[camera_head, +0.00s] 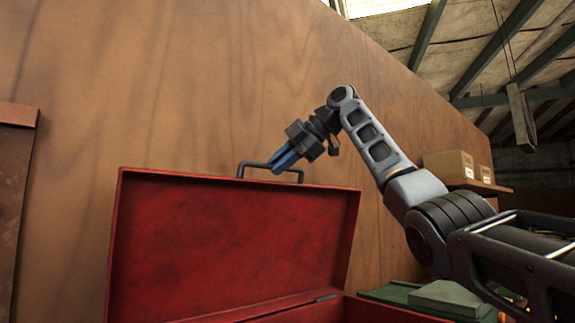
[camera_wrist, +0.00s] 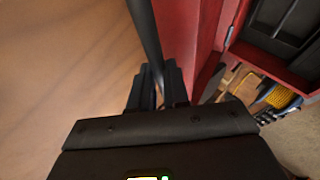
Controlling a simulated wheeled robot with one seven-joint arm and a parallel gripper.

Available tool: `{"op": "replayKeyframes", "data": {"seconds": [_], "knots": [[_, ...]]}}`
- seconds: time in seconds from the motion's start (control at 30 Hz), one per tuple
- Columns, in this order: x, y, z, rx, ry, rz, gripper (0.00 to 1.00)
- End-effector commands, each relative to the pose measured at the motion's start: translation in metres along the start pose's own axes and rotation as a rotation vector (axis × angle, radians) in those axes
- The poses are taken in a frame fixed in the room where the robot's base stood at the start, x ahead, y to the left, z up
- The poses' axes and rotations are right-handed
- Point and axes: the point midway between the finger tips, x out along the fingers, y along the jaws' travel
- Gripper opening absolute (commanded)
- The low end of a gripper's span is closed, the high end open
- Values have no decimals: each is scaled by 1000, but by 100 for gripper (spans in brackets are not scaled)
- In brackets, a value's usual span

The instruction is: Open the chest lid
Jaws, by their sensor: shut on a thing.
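The red chest's lid (camera_head: 225,245) stands raised, close to upright, in the head view, with its red inner face toward me. A dark handle (camera_head: 243,167) sits on the lid's top edge. My gripper (camera_head: 281,165), with blue fingers, is shut on this handle near its right part. In the wrist view my gripper (camera_wrist: 157,92) has its dark fingers around the handle bar (camera_wrist: 142,30), with the red lid (camera_wrist: 190,45) just to the right. The chest body (camera_head: 370,312) shows only as a red rim at the bottom of the head view.
A wooden wall (camera_head: 230,70) stands behind the lid. Cardboard boxes (camera_head: 450,165) sit on a shelf at the right. Green cases (camera_head: 440,297) lie right of the chest. The wrist view shows a black tray (camera_wrist: 285,25) and several tools (camera_wrist: 275,98) at the right.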

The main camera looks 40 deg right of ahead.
Motion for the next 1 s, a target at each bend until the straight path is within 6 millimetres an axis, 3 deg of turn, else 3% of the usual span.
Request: {"op": "replayKeyframes", "data": {"seconds": [0.5,0.53,0.77,1.0], "knots": [[2,2,0,3,-2,-8,0],[2,2,0,3,-2,-8,18],[2,2,0,3,-1,-8,40],[1,2,0,3,-1,-8,41]]}}
